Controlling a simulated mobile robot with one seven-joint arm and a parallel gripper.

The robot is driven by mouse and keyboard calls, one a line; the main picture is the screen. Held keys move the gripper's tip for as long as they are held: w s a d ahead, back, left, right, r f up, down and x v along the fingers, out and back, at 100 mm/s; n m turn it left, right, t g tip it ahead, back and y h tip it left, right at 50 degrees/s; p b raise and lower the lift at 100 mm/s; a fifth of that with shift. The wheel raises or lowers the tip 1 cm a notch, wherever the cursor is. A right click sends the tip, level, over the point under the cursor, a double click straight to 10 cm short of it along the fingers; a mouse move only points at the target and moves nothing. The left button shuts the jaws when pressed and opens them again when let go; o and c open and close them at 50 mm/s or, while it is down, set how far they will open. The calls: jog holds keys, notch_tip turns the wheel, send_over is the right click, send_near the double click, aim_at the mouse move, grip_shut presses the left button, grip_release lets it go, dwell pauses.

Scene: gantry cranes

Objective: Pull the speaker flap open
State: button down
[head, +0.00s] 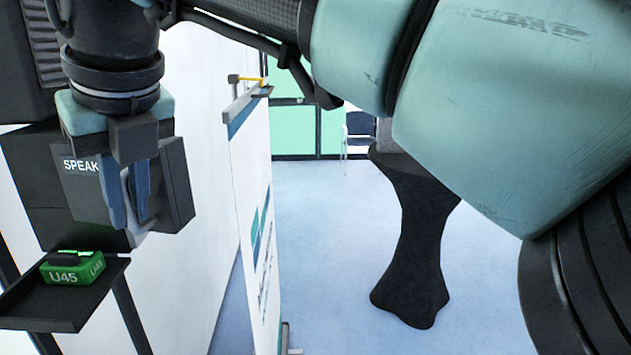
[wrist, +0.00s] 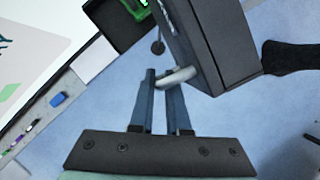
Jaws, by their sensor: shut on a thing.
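The speaker box (head: 80,190) is a dark box on the white wall at the left of the head view, with a label starting "SPEAK". It also shows as a dark box (wrist: 212,40) at the top of the wrist view. A pale grey handle (wrist: 177,77) sticks out from its face. My gripper (head: 128,205) has its blue fingers pointing down in front of the box, shut on this handle. In the wrist view the gripper (wrist: 160,78) has the handle at its fingertips. My fingers hide part of the box front, and I cannot tell how far the flap stands open.
A dark tray (head: 60,312) below the box holds a green block (head: 73,270) marked U45. A white banner stand (head: 257,200) stands to the right. A black draped stand table (head: 412,240) is further right. The pale blue floor between them is clear.

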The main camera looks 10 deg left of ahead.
jog(key=shift+w, duration=0.1)
jog(key=c, duration=0.9)
grip_release()
jog(key=shift+w+a+f, duration=0.1)
jog(key=p+v, duration=0.4)
jog(key=v, duration=0.3)
jog(key=shift+r+p, duration=0.25)
jog(key=shift+p, duration=0.1)
